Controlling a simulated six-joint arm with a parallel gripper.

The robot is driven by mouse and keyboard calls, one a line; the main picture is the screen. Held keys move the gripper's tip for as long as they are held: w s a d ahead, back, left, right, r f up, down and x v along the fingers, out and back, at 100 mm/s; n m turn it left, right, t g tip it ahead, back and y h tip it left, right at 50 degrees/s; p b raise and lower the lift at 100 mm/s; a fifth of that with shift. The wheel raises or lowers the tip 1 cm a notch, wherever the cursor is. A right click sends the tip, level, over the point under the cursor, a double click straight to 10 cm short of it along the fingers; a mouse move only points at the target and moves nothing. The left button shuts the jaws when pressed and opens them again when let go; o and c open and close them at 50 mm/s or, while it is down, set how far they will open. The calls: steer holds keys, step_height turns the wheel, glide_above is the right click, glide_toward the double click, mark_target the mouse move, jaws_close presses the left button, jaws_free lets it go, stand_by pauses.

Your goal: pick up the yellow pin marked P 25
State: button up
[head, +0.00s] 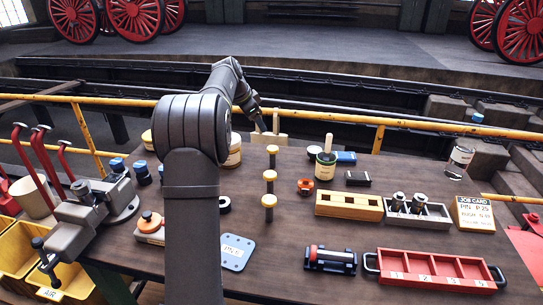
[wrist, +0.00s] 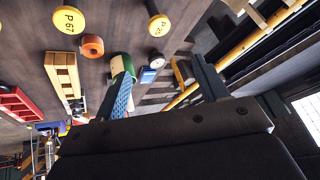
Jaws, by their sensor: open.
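The yellow pin whose cap appears to read P 25 (wrist: 158,25) stands at the top centre of the wrist view, its dark shank showing below the cap. It appears to be the farthest of the row of yellow-capped pins in the head view (head: 272,149). A second yellow pin, marked P 67 (wrist: 68,19), stands to its left in the wrist view and seems to be the middle one in the head view (head: 269,175). A third pin (head: 268,200) is nearest. My gripper (wrist: 160,86) is open and empty, apart from the pins, beyond the row at the far table edge (head: 267,123).
Right of the pins are an orange ring (head: 305,187), a green-labelled tin (head: 325,169) holding a handle, a wooden block (head: 348,206) and a red tray (head: 435,268). A blue plate (head: 237,251) lies nearer. A yellow rail (head: 440,126) runs behind the table.

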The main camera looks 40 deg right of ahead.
step_height(320, 180, down, 2)
steer(key=f+n, duration=0.1)
steer(key=n, duration=0.3)
glide_toward(273, 148)
steer(key=shift+h, duration=0.3)
steer(key=x, duration=0.7)
steer(key=shift+a+f, duration=0.1)
steer(key=shift+a, duration=0.15)
steer(key=x, duration=0.5)
steer(key=shift+a+f, duration=0.1)
steer(key=shift+f, duration=0.05)
steer(key=shift+c, duration=0.2)
steer(key=c, duration=1.4)
